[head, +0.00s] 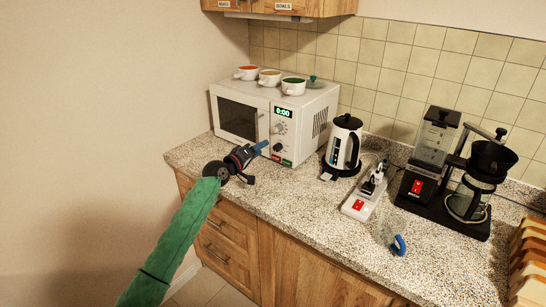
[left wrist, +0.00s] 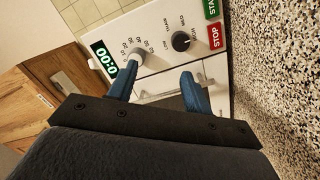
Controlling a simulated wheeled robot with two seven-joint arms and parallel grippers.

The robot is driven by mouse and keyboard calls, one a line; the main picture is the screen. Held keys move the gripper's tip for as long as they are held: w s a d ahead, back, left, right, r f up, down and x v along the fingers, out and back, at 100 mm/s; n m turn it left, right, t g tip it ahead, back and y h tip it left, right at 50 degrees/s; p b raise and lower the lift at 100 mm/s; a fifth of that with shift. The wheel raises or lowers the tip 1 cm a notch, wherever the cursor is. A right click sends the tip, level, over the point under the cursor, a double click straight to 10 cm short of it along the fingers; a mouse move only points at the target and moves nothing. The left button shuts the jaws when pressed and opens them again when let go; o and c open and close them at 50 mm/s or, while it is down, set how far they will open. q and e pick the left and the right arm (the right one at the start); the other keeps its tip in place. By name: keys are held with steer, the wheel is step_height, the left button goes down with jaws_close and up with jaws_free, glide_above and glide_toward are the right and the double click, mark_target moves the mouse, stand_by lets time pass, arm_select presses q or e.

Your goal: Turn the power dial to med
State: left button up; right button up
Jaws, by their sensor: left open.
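The white microwave (head: 243,118) stands on the counter against the wall. Its power dial (left wrist: 181,41) is a round black knob with small labels around it; I cannot tell surely which mark it points to. In the head view the power dial (head: 277,147) sits low on the panel. My left gripper (head: 263,146) is open, with blue fingers, in front of the microwave's lower front. In the left wrist view the left gripper (left wrist: 160,72) has nothing between its fingers. One fingertip overlaps the grey timer dial (left wrist: 137,56); the other is below the power dial. My right gripper is not in view.
A green STOP-side neighbour, the start button (left wrist: 210,8), and the red stop button (left wrist: 214,36) lie beside the power dial. Cups (head: 269,77) stand on the microwave. A kettle (head: 343,144), power strip (head: 364,197) and coffee maker (head: 468,195) stand to the right.

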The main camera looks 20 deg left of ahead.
mark_target(275, 149)
arm_select(q)
step_height(275, 149, down, 4)
steer(key=b, duration=0.2)
steer(key=shift+r+b, duration=0.2)
steer(key=shift+b, duration=0.1)
steer(key=shift+w, duration=0.15)
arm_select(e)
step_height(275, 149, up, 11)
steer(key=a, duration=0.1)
arm_select(q)
steer(key=p+x, duration=0.2)
steer(key=x, duration=0.4)
steer(key=shift+w+d, duration=0.1)
steer(key=shift+w, duration=0.15)
steer(key=shift+w+d, duration=0.25)
steer(key=shift+w, duration=0.2)
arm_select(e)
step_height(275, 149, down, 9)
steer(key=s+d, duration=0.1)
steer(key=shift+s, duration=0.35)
arm_select(q)
steer(key=shift+c, duration=0.2)
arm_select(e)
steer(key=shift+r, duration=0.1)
arm_select(q)
steer(key=c, duration=0.9)
